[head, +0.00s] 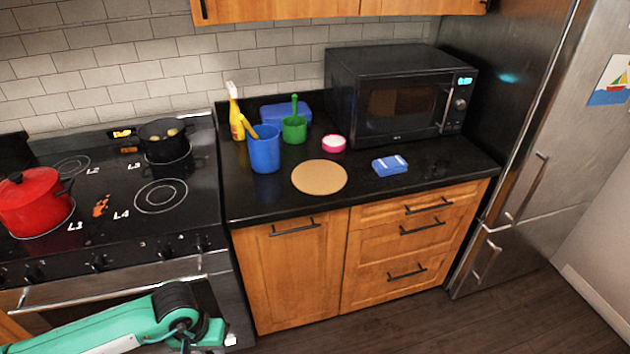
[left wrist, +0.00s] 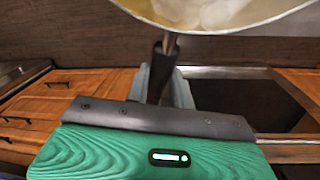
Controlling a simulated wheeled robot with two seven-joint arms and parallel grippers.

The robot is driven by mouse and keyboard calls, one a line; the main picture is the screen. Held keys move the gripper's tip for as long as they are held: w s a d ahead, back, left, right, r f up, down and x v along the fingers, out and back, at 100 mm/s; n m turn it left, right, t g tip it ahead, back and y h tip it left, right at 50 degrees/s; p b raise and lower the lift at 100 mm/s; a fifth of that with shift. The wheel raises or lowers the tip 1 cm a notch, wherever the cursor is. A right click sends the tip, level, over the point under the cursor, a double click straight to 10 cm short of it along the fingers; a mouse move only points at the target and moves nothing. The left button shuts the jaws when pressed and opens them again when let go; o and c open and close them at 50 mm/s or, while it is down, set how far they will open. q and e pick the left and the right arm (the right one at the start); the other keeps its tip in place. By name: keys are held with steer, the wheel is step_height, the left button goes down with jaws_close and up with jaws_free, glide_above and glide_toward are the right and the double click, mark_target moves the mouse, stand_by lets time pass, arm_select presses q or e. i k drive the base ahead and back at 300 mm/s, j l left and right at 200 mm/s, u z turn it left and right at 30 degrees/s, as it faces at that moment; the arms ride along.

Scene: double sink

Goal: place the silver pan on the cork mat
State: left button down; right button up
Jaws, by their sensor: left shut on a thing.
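The cork mat (head: 319,178) is a round tan disc lying bare on the dark counter, in front of the blue cup and left of the blue sponge. In the left wrist view my left gripper (left wrist: 165,80) is shut on the dark handle of a pan (left wrist: 250,22). The pan shows at the top edge, with a light interior and pale lumps in it; most of it is cut off. The head view shows my left arm at the bottom left, but not the held pan. My right gripper is in neither view.
A blue cup (head: 264,149), a green cup (head: 294,129), a pink-rimmed bowl (head: 333,143) and a blue sponge (head: 390,166) stand around the mat. A microwave (head: 400,97) is behind. A red pot (head: 33,203) and a black pot (head: 164,141) are on the stove.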

mark_target(343, 171)
steer(key=i+l, duration=0.1)
steer(key=l, duration=0.3)
steer(key=i+l, duration=0.15)
steer(key=l, duration=0.25)
steer(key=i+l, duration=0.1)
steer(key=l, duration=0.25)
steer(key=i+l, duration=0.15)
steer(key=l, duration=0.25)
steer(key=i+l, duration=0.1)
steer(key=l, duration=0.3)
